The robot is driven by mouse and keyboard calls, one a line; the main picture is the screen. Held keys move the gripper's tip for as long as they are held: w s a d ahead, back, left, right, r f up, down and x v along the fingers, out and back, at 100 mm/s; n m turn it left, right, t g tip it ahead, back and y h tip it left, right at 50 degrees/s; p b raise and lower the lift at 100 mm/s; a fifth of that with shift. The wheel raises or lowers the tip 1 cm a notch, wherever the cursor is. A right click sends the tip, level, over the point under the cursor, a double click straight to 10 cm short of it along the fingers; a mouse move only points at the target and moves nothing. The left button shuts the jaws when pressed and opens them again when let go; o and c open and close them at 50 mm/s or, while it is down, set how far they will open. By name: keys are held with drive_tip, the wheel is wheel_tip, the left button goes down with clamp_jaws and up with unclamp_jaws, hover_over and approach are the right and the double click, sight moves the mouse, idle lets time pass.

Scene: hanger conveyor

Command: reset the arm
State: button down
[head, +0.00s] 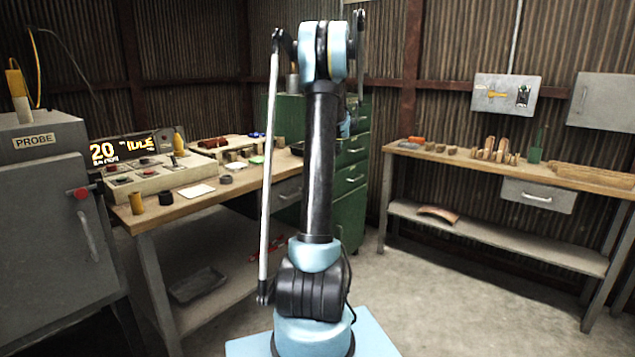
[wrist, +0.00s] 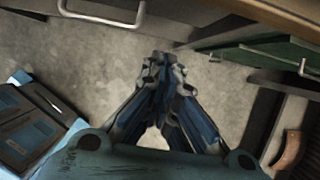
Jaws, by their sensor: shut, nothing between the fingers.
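My arm (head: 320,160) stands upright in the middle of the head view, on a light blue base. My gripper (wrist: 162,58) shows in the wrist view, pointing down over the bare concrete floor. Its fingers meet at the tips and hold nothing. In the head view the gripper is hidden behind my arm, apart from what may be a small blue part beside the green cabinet.
A wooden bench (head: 150,212) with a control box (head: 150,178) stands left, beside a grey probe cabinet (head: 50,225). A green drawer cabinet (head: 352,200) is behind my arm. A second bench (head: 560,178) with small wooden pieces runs right. Floor (head: 440,300) is clear at right.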

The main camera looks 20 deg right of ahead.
drive_tip(key=s+a+r+n+g+h, duration=0.1)
drive_tip(key=s+a+r+n, duration=0.2)
drive_tip(key=s+a+n, duration=0.6)
drive_tip(key=s+a+r+n, duration=0.3)
drive_tip(key=s+a+n, duration=0.3)
drive_tip(key=s+a, duration=0.7)
drive_tip(key=s+a+f+n, duration=0.1)
drive_tip(key=s+f+n, duration=0.3)
drive_tip(key=s, duration=0.4)
drive_tip(key=s+a+f+n, duration=0.2)
drive_tip(key=s+f+n, duration=0.3)
drive_tip(key=s, duration=0.4)
drive_tip(key=s+a+f+n+h, duration=0.1)
drive_tip(key=s+a+f+n, duration=0.1)
drive_tip(key=s+f+n, duration=0.2)
drive_tip(key=s+n, duration=0.2)
drive_tip(key=s, duration=0.2)
drive_tip(key=shift+s+f+g, duration=0.15)
drive_tip(key=shift+s+g, duration=0.15)
drive_tip(key=shift+s, duration=0.05)
drive_tip(key=shift+a, duration=0.1)
